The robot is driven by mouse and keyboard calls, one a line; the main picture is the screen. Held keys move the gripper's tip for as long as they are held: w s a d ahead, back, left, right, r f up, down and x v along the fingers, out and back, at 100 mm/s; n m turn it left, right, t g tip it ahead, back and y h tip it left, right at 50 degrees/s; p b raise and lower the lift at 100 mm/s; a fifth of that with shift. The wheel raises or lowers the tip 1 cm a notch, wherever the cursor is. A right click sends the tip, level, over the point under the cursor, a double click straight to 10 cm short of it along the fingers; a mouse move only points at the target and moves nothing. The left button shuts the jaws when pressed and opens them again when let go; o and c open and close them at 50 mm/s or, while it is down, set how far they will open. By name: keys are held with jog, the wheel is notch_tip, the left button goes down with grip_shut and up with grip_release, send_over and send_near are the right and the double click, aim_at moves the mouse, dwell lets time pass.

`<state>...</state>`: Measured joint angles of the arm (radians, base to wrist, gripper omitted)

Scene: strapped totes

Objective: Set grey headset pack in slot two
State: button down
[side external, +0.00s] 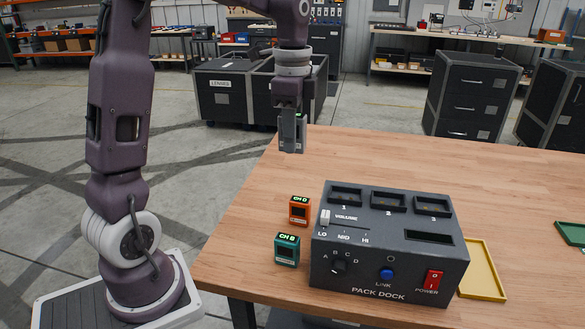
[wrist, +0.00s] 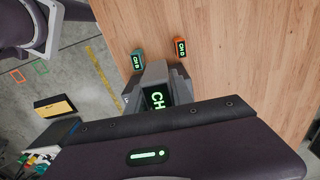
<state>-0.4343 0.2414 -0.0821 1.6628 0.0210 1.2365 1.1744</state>
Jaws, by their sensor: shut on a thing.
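My gripper (side external: 289,128) is shut on the grey headset pack (side external: 299,134) and holds it in the air above the table's far left edge. In the wrist view the pack's lit face (wrist: 157,97) reads "CH"; the rest of its label is hidden. The dark pack dock (side external: 390,284) stands on the table, in front of and to the right of my gripper. Its top has slots 1 (side external: 345,195), 2 (side external: 388,202) and 3 (side external: 432,207), which look empty.
An orange pack (side external: 299,211) marked CH D and a green pack (side external: 287,249) stand left of the dock. A yellow tray (side external: 482,270) lies to its right. A green item (side external: 572,233) is at the right edge. The back of the wooden table (side external: 420,155) is clear.

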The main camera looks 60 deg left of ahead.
notch_tip(320, 180, up, 2)
jog(key=shift+r, duration=0.1)
jog(key=w+d, duration=1.4)
jog(key=w, duration=0.1)
jog(key=shift+d+f, duration=0.15)
jog(key=shift+f, duration=1.35)
jog(key=shift+d+f, duration=0.15)
jog(key=shift+f, duration=1.4)
jog(key=shift+d+f, duration=0.15)
jog(key=shift+f, duration=1.35)
jog(key=shift+f, duration=0.3)
jog(key=shift+f, duration=0.35)
jog(key=shift+f, duration=0.2)
jog(key=shift+s+f, duration=0.1)
jog(key=shift+f, duration=0.65)
